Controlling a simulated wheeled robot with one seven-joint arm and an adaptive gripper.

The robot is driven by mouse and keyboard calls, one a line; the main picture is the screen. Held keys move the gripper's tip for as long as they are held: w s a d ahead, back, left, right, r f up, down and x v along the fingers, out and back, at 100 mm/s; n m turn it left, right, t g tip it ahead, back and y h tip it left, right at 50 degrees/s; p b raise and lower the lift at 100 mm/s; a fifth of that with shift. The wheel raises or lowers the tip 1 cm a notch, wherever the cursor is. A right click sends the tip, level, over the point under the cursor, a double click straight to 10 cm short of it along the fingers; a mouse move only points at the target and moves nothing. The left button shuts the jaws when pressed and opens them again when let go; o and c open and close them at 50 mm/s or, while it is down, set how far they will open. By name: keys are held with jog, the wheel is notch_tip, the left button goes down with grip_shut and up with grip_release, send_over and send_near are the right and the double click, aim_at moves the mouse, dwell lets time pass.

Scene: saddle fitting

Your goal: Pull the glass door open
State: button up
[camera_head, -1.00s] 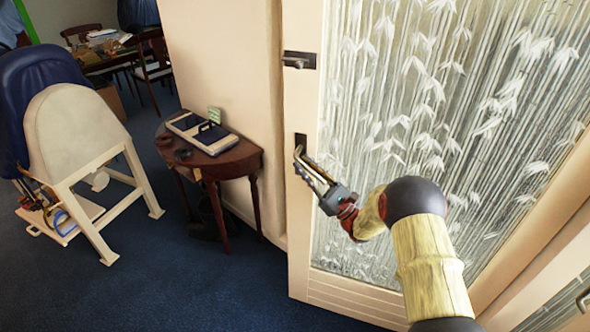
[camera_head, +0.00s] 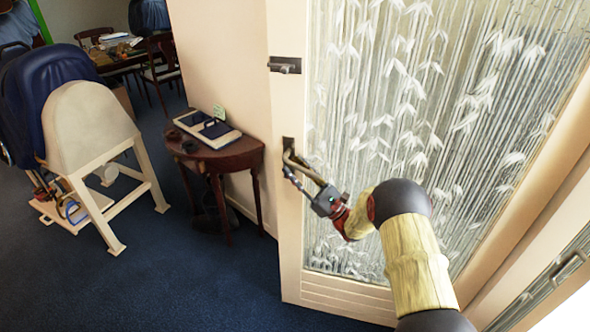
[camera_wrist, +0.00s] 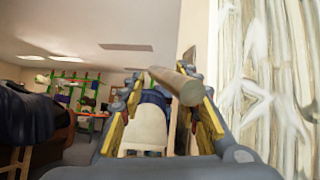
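The glass door (camera_head: 290,230) has a cream frame and a clear panel patterned with white bamboo leaves. It appears swung slightly out in front of the wall. Its bar handle (camera_head: 302,169) sticks out near the left edge; a dark latch (camera_head: 285,65) is above it. My gripper (camera_head: 303,180) is at the handle. In the wrist view the rounded handle end (camera_wrist: 175,84) lies between the yellow-edged fingers (camera_wrist: 165,95), nearer the right one. A gap shows on its left, so the fingers are open around it. Whether the right finger touches it I cannot tell.
A half-round wooden table (camera_head: 225,160) with a flat case stands against the wall, left of the door. A blue and cream chair-like stand (camera_head: 95,125) is farther left. Blue carpet (camera_head: 190,285) is clear in front. Another framed glass panel (camera_head: 560,275) is at lower right.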

jog(key=shift+a+r, duration=0.1)
jog(key=v, duration=1.2)
jog(key=shift+c, duration=0.2)
dwell(0.3)
